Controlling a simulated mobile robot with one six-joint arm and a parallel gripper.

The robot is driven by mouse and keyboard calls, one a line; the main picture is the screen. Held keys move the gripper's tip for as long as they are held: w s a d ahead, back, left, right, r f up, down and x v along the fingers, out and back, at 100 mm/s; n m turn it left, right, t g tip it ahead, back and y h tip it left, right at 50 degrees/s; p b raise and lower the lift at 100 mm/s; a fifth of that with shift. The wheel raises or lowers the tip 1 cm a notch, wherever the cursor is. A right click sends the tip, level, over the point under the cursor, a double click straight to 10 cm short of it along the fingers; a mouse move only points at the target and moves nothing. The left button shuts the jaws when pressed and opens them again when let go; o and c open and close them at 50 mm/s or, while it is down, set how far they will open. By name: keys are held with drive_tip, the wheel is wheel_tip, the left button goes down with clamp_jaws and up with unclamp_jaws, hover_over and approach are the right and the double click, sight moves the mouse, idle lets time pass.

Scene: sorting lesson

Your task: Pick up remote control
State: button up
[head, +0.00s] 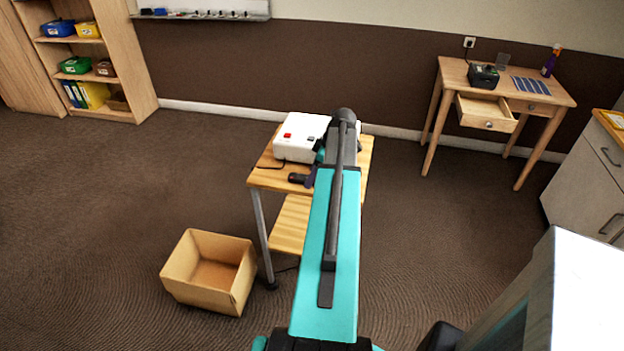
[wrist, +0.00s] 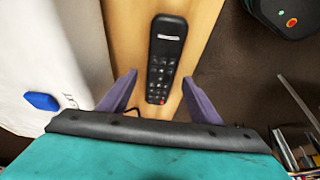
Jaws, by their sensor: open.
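The remote control (wrist: 165,60) is black with several small buttons. It lies on a light wooden tabletop (wrist: 119,22) in the wrist view. My gripper (wrist: 159,77) is open, with its two purple fingers apart. The lower end of the remote shows between the fingers, with a gap on each side. I cannot tell how high the fingers are above the tabletop. In the head view my teal arm reaches over the small wooden table (head: 268,180) and covers part of it.
A white box with a red button (head: 300,138) stands on the table, left of my arm. An open cardboard box (head: 208,271) sits on the floor in front. A desk with an open drawer (head: 486,113) stands at the back right. A shelf (head: 140,60) stands back left.

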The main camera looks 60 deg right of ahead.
drive_tip(key=shift+f, duration=0.3)
idle(0.4)
drive_tip(key=c, duration=1.2)
drive_tip(key=shift+r, duration=0.15)
drive_tip(key=shift+r+b, duration=0.75)
drive_tip(key=shift+r, duration=0.95)
drive_tip(key=s+d+b, duration=0.1)
drive_tip(key=s, duration=0.4)
drive_tip(key=s+d+r+b, duration=0.1)
drive_tip(key=s, duration=0.4)
drive_tip(key=s+d+b, duration=0.1)
drive_tip(key=s+d, duration=0.1)
drive_tip(key=s, duration=0.3)
drive_tip(key=shift+s+r, duration=0.2)
